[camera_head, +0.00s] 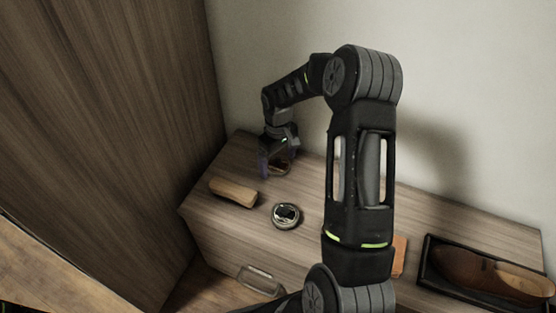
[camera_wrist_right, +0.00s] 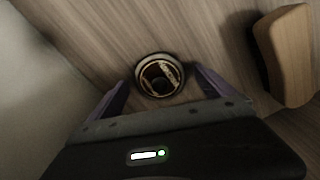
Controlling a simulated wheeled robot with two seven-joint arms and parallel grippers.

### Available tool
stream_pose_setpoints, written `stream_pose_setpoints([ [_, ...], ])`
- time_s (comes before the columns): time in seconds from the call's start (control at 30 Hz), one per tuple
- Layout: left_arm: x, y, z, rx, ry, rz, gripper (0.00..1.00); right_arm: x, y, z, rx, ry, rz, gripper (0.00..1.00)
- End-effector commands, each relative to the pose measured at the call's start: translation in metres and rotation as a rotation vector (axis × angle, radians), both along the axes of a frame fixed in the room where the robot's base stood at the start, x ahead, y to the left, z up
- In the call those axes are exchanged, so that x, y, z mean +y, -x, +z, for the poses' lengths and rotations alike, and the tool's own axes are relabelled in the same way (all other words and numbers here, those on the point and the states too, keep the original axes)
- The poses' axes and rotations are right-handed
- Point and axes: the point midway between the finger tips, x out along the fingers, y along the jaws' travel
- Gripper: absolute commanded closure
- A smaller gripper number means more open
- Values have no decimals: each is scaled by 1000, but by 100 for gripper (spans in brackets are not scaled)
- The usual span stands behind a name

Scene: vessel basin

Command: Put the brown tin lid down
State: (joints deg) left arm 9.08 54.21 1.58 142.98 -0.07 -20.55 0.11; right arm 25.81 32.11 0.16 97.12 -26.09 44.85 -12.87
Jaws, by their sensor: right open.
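The brown tin lid (camera_wrist_right: 160,75) lies on the wooden cabinet top (camera_head: 325,222), a round piece with a pale rim and a dark brown, streaky middle. In the head view it shows only partly, as a small brown shape (camera_head: 283,169) beside the fingers. My right gripper (camera_head: 275,167) points down at the far left part of the top. In the right wrist view its two purple-grey fingers (camera_wrist_right: 162,79) are apart, one on each side of the lid; I see no clear contact. An open round tin (camera_head: 286,215) with a silver rim stands nearer. My left gripper is not in view.
A wooden brush (camera_head: 233,192) lies left of the tin and also shows in the wrist view (camera_wrist_right: 288,55). A brown shoe (camera_head: 480,272) sits in a dark tray (camera_head: 428,262) at right. An orange-brown piece (camera_head: 400,254) is partly behind my arm. A wall rises behind.

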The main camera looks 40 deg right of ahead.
Motion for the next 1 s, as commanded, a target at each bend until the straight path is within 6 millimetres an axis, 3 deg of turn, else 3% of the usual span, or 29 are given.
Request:
stream_pose_setpoints([
  [0.37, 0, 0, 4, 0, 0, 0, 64, 0, 0, 10, -1, 1, 0, 7],
  [0.57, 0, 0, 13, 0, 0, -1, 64, 0, -1, 42, -3, 2, 0, 7],
  [0.8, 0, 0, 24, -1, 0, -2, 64, 0, -1, 92, -3, 2, 1, 7],
  [1.0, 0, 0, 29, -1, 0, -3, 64, 0, -1, 119, -2, 1, -1, 7],
])
